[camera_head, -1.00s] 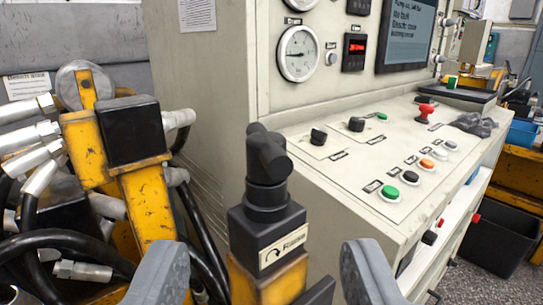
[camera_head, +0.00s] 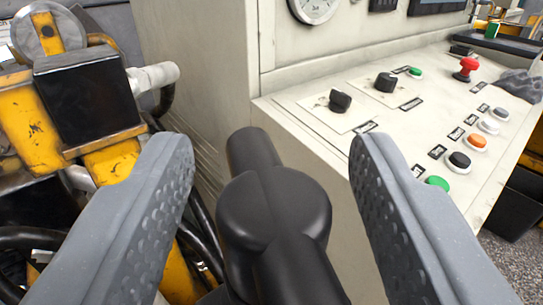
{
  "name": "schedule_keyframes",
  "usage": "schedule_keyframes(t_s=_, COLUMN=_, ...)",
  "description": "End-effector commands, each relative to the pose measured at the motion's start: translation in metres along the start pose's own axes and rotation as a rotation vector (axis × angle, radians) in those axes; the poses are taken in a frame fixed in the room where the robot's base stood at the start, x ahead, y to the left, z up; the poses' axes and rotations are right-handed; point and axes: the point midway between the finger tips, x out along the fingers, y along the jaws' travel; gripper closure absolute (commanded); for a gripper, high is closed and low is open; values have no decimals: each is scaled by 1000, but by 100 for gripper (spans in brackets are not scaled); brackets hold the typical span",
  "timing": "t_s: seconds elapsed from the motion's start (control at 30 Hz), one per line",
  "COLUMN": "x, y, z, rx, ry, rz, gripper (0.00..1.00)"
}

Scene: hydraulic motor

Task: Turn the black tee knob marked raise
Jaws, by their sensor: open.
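The black tee knob (camera_head: 274,208) stands in the lower middle of the view, seen from close above. Its crossbar runs from the upper left toward the lower right, toward me. My gripper (camera_head: 267,150) is open, with one grey textured finger on each side of the knob. A gap shows between each finger and the knob, so neither finger visibly touches it. The knob's base and its label are hidden below the knob and the picture's lower edge.
A cream control console (camera_head: 330,150) stands behind and right, with black rotary knobs (camera_head: 340,101), a red button (camera_head: 466,68) and several coloured push buttons. A yellow frame with a black block (camera_head: 88,103), hoses and fittings crowds the left. Bare floor shows at lower right.

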Motion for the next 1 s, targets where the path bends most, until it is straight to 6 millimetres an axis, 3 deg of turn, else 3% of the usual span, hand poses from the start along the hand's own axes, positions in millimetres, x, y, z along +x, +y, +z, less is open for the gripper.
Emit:
schedule_keyframes(t_s=0.13, x=0, y=0, z=0, rx=0, ry=0, rz=0, gripper=52)
schedule_keyframes(t_s=0.3, x=0, y=0, z=0, rx=-1, ry=0, rz=-1, gripper=98)
schedule_keyframes(t_s=0.57, x=0, y=0, z=2, rx=0, ry=0, rz=-26, gripper=98)
schedule_keyframes(t_s=1.0, x=0, y=-1, z=2, rx=3, ry=8, rz=-217, gripper=98)
